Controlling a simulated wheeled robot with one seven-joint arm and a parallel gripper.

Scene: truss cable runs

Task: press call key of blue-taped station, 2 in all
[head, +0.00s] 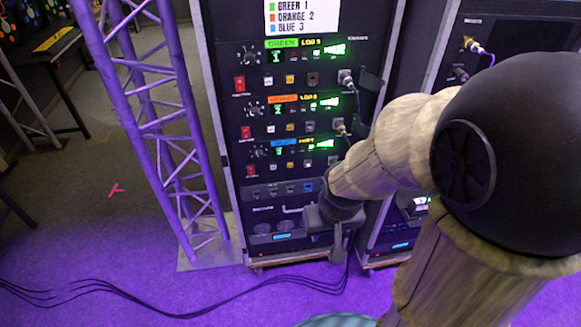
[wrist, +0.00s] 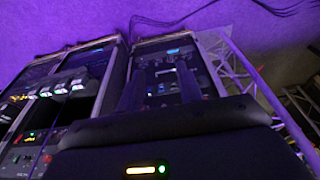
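The blue-taped station (head: 285,147) is the lowest of three lit stations in the rack in the head view. It has a dial on the left, a green display on the right, a red switch (head: 249,171) and a row of small keys (head: 290,164) below. Which key is the call key is too small to read. My gripper (head: 328,226) is below and right of this station, in front of the lower rack panels. In the wrist view my gripper (wrist: 160,78) has two dark fingers apart with nothing between them. My arm hides part of the rack's right side.
The green-taped (head: 282,43) and orange-taped (head: 284,98) stations sit above, under a white sign (head: 301,17). Cables plug in at their right. A purple-lit truss (head: 150,110) stands left of the rack. Black cables (head: 150,310) lie on the floor. A second rack (head: 490,40) stands right.

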